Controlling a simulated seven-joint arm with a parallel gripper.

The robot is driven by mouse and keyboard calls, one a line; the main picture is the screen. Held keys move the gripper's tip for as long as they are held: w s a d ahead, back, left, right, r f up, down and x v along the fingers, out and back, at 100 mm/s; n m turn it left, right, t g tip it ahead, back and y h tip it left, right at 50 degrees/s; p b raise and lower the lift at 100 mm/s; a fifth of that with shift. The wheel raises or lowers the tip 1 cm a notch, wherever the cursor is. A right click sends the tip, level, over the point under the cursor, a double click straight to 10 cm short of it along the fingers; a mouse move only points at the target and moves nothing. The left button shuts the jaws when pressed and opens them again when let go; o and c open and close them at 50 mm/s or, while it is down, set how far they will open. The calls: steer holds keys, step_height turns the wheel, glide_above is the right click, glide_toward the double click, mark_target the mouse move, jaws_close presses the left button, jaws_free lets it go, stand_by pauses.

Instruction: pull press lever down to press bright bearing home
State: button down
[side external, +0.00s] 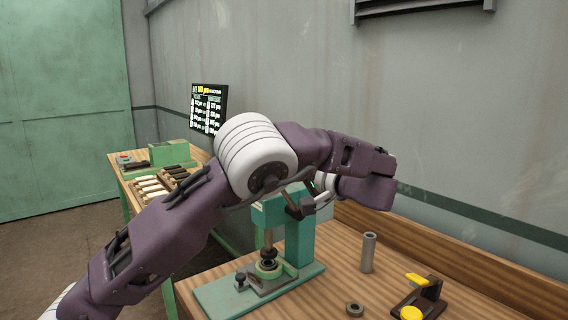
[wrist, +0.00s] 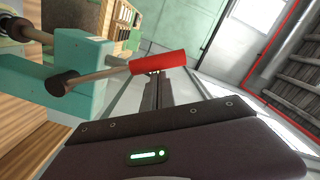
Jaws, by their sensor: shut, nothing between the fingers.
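The green press (side external: 299,240) stands on the bench in the side view, partly behind my arm. Its lever is a metal rod (wrist: 98,76) with a red handle (wrist: 158,62) in the wrist view. My gripper (wrist: 158,84) is shut and empty, its dark fingertips beside the red handle; I cannot tell whether they touch it. In the side view my arm hides the red handle and my fingers. The press ram (side external: 268,240) points down over a dark ring and a fixture (side external: 268,270) on the base. I cannot clearly make out the bright bearing there.
On the bench, right of the press, stand a grey metal cylinder (side external: 368,252), a small ring (side external: 355,309) and a dark stand with yellow parts (side external: 424,294). Wooden trays with rods (side external: 163,184) and a sign (side external: 208,108) are at the back left. A wall runs behind.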

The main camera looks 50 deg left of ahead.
steer(key=s+f+n, duration=0.4)
steer(key=s+f, duration=0.1)
steer(key=f, duration=0.3)
steer(key=s+f+n, duration=0.4)
steer(key=s+f, duration=0.1)
steer(key=f, duration=0.3)
steer(key=shift+s, duration=0.1)
stand_by(0.5)
